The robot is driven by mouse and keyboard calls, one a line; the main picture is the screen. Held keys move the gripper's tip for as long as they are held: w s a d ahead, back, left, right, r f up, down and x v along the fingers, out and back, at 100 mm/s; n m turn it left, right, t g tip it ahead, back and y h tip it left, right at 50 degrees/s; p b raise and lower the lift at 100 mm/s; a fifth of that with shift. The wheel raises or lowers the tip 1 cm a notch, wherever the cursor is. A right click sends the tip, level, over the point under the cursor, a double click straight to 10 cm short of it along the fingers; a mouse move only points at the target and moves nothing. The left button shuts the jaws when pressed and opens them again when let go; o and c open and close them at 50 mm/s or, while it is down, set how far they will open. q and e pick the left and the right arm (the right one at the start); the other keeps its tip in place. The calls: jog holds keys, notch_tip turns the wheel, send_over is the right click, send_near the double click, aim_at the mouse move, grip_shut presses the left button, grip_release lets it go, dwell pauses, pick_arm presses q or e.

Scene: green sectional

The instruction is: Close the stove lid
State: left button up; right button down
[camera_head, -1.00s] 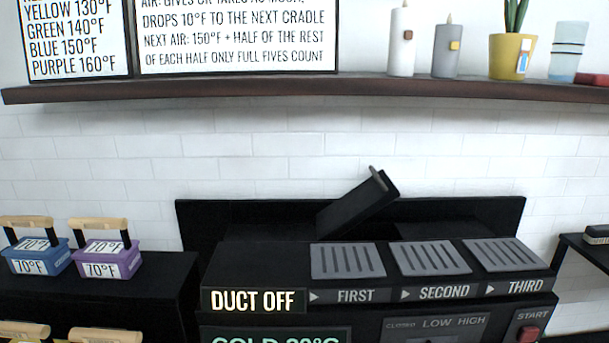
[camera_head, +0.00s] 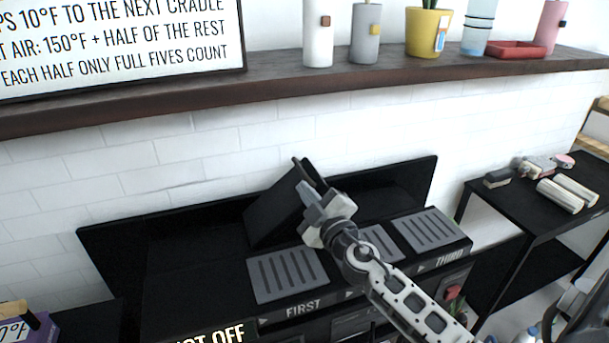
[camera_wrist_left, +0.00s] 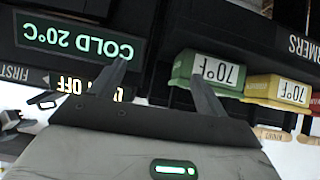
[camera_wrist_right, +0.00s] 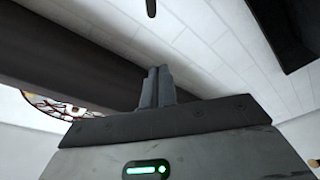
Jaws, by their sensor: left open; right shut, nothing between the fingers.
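The black stove lid (camera_head: 272,212) stands tilted open at the back of the black stove (camera_head: 190,285) in the head view. A bar-like handle (camera_head: 306,172) is at its raised edge. My right gripper (camera_head: 308,192) is shut and empty, at the right side of the lid near the handle. It partly covers the lid edge, and I cannot tell whether it touches. In the right wrist view its fingers (camera_wrist_right: 156,86) are together. My left gripper (camera_wrist_left: 160,82) is open and empty in the left wrist view, in front of the stove's COLD 20°C display (camera_wrist_left: 75,38). It is outside the head view.
A dark wall shelf (camera_head: 270,88) with candles and a yellow pot (camera_head: 428,33) runs above the stove. Grey slotted cradles (camera_head: 287,275) line the stove top. A black side table (camera_head: 520,200) stands right. Green (camera_wrist_left: 212,78) and yellow (camera_wrist_left: 275,90) 70°F boxes show in the left wrist view.

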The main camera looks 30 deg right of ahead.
pick_arm(q)
jog(key=shift+a+r, duration=0.1)
jog(key=shift+r, duration=0.05)
pick_arm(e)
jog(key=w+d+f, duration=0.1)
jog(key=w+d, duration=0.2)
jog(key=w, duration=0.2)
jog(key=shift+w+d+f, duration=0.2)
jog(key=shift+w+f, duration=0.2)
